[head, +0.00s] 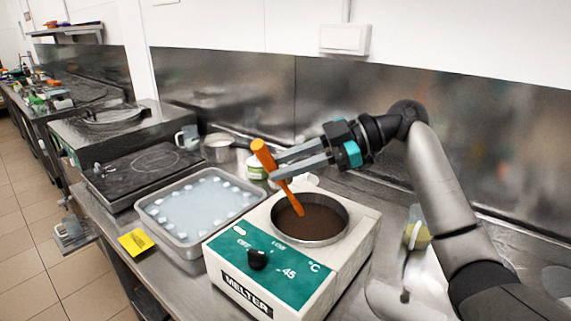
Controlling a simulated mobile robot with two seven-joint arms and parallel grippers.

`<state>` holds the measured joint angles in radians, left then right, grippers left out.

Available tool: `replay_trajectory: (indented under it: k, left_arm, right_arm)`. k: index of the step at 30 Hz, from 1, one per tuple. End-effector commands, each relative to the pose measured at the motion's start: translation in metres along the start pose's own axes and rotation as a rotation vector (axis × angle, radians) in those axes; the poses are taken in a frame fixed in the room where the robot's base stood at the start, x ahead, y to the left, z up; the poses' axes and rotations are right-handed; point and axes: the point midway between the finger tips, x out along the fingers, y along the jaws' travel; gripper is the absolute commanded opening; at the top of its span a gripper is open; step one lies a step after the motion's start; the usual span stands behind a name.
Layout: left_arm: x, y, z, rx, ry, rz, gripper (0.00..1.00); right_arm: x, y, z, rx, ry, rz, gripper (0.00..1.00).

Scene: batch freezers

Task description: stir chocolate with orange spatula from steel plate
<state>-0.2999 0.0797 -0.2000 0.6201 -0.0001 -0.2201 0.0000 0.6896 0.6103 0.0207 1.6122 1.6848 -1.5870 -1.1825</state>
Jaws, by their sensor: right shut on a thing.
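The chocolate (312,222) is a dark brown mass in the round pan of the white and green melter (268,268). The orange spatula (278,171) stands tilted, its handle up to the left and its lower end in the chocolate. My right gripper (274,168) reaches in from the right and is shut on the spatula's handle, above the pan. How deep the spatula's lower end goes is hidden by the chocolate. My left gripper is not in view.
A steel tray (187,258) with pale liquid and white lumps stands left of the melter, a yellow card (136,242) in front of it. A steel pot (218,149), a jug (187,138) and a white-green jar (256,166) stand behind. A dark hotplate (150,163) is farther left.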

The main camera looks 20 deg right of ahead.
Motion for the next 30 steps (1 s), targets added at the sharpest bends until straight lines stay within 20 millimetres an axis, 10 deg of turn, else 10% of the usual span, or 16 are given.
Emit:
replay_trajectory:
  k: [30]
  left_arm:
    - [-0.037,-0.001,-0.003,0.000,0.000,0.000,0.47]
  right_arm:
    - [-0.018,0.018,-0.043,0.000,0.000,0.000,0.00]
